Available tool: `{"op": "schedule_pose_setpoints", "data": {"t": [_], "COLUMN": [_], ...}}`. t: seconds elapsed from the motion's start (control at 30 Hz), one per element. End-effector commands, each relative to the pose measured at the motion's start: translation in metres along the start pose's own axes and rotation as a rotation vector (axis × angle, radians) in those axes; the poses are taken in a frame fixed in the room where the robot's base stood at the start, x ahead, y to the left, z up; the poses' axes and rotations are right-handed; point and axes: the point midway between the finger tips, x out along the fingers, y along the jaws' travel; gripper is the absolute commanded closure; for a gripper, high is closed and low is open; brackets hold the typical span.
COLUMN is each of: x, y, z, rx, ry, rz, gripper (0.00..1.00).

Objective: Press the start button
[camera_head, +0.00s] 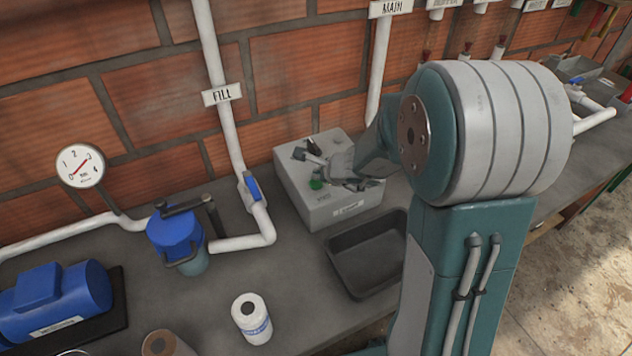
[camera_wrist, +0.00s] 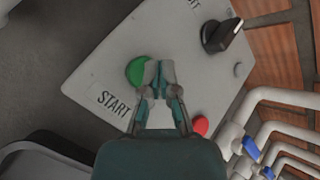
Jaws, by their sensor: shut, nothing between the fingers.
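The control box (camera_head: 340,205) is a light grey box on the bench against the brick wall. Its green start button (camera_head: 316,184) sits on the top face and also shows in the wrist view (camera_wrist: 137,70), beside the label START (camera_wrist: 114,103). My gripper (camera_wrist: 160,68) is shut and empty. In the wrist view its fingertips are just right of the green button and cover its right edge. I cannot tell whether they touch it. In the head view my gripper (camera_head: 340,172) is over the box, right of the button.
A red button (camera_wrist: 201,125) and a black rotary knob (camera_wrist: 222,36) are on the same panel. An empty black tray (camera_head: 368,262) lies in front of the box. The blue-handled FILL pipe (camera_head: 253,188) stands left of it.

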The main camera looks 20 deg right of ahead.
Motion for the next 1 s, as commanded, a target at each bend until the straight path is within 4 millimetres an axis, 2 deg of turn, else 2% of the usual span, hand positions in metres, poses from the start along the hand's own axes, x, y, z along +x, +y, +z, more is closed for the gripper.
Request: {"op": "schedule_pose_setpoints", "data": {"t": [1.0], "x": [0.0059], "y": [0.0054], "z": [-0.0054], "rx": [0.0], "ry": [0.0], "rz": [0.0], "gripper": [1.0]}}
